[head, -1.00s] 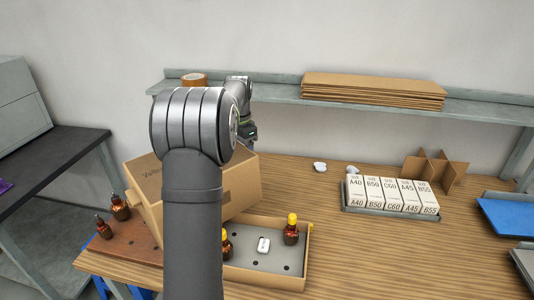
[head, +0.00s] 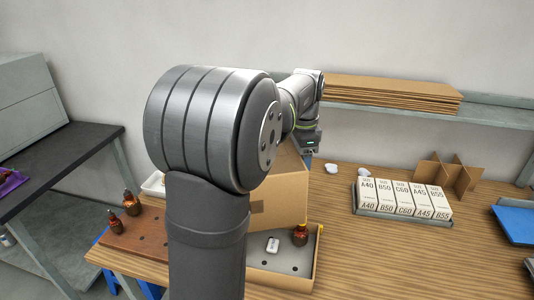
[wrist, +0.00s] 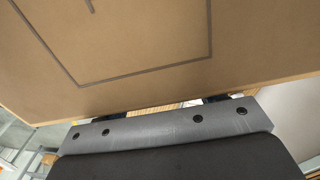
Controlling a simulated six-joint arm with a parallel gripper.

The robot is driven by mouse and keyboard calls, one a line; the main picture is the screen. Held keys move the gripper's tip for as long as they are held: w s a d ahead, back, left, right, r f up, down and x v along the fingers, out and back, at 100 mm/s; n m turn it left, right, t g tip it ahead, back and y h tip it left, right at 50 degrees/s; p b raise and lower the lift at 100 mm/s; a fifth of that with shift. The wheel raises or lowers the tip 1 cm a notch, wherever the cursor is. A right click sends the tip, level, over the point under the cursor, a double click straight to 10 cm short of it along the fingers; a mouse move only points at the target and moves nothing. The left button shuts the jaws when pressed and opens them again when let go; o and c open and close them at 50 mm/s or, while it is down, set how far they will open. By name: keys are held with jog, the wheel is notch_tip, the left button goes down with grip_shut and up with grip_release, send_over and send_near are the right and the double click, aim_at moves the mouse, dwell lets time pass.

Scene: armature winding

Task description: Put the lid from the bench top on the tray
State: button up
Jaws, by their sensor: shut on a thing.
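The lid (head: 278,205) is a large brown cardboard cover, held tilted above the tray in the head view. It fills the upper part of the wrist view as a broad brown panel (wrist: 150,40) with a printed rectangle. My gripper (wrist: 155,108) is shut on the lid near its edge; the fingertips are mostly hidden. The tray (head: 318,262) is a shallow cardboard tray with a grey holed insert, holding a brown bottle (head: 300,238) and a white piece (head: 272,245). The lid hides the bottle's top, and my arm hides the tray's left part.
Two brown bottles (head: 131,204) stand on a brown holed board (head: 140,240) at left. A rack of labelled white boxes (head: 400,198), a cardboard divider (head: 447,173) and small white pieces (head: 332,168) are at right. Flat cardboard (head: 390,92) lies on the back shelf. The bench front right is clear.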

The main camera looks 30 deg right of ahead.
jog(key=s+r+m, duration=0.2)
jog(key=s+m, duration=0.3)
jog(key=s, duration=0.9)
notch_tip(320, 180, down, 13)
jog(key=shift+d+f, duration=0.2)
jog(key=shift+d, duration=0.25)
jog(key=shift+f, duration=0.15)
notch_tip(320, 180, down, 8)
dwell(2.5)
jog(key=o, duration=1.2)
